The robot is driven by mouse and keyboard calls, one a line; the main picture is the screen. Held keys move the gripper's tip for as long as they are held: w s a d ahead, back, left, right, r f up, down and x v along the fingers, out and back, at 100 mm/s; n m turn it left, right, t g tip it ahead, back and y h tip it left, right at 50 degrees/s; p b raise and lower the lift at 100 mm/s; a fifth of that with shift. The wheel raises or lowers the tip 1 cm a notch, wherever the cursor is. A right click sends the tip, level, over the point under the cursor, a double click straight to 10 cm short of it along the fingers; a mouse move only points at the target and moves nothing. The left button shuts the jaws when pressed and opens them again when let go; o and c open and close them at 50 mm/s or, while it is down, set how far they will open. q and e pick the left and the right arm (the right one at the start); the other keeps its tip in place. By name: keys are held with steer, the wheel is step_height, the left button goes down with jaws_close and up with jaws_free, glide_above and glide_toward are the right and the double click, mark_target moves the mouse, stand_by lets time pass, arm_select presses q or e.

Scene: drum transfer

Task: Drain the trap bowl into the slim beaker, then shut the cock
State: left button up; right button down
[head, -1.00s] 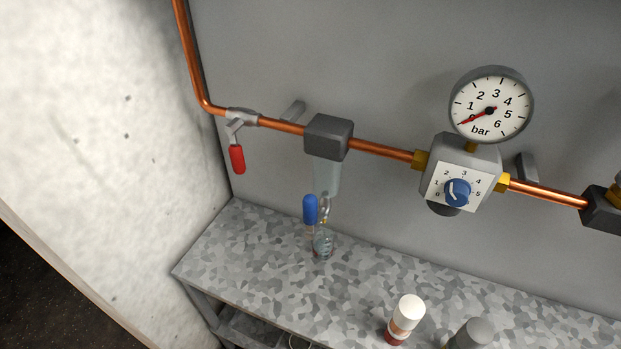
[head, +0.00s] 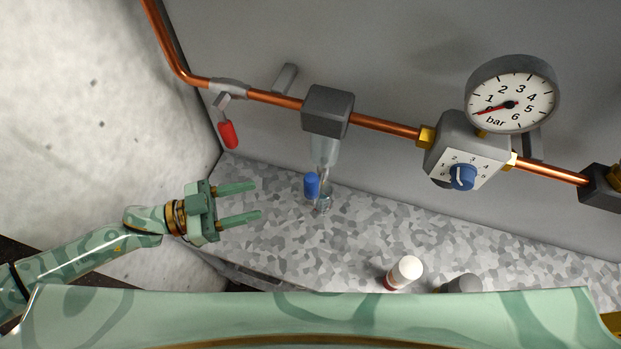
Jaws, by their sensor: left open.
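The trap bowl (head: 325,150) is a clear cup hanging under a dark grey block on the copper pipe. Its cock has a blue handle (head: 311,185) hanging down below the bowl. The slim beaker (head: 323,204) is clear glass and stands on the mottled grey bench beneath the cock, partly hidden by the blue handle. I cannot make out how much liquid is in either. My left gripper (head: 258,201) is open and empty, left of the blue handle, its fingers pointing right towards it with a gap between. My right gripper is not in view.
A red-handled valve (head: 228,134) hangs from the pipe at the left. A regulator with a blue knob (head: 462,177) and a pressure gauge (head: 512,94) sit to the right. A white-capped bottle (head: 404,272) and a grey-capped one (head: 462,284) stand near the bench front.

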mark_target(311, 186)
arm_select(q)
steer(key=x, duration=1.3)
steer(key=shift+d+f+p, duration=0.1)
steer(key=shift+d+p, duration=0.1)
steer(key=shift+p, duration=0.2)
steer(key=shift+w, duration=0.1)
jaws_close()
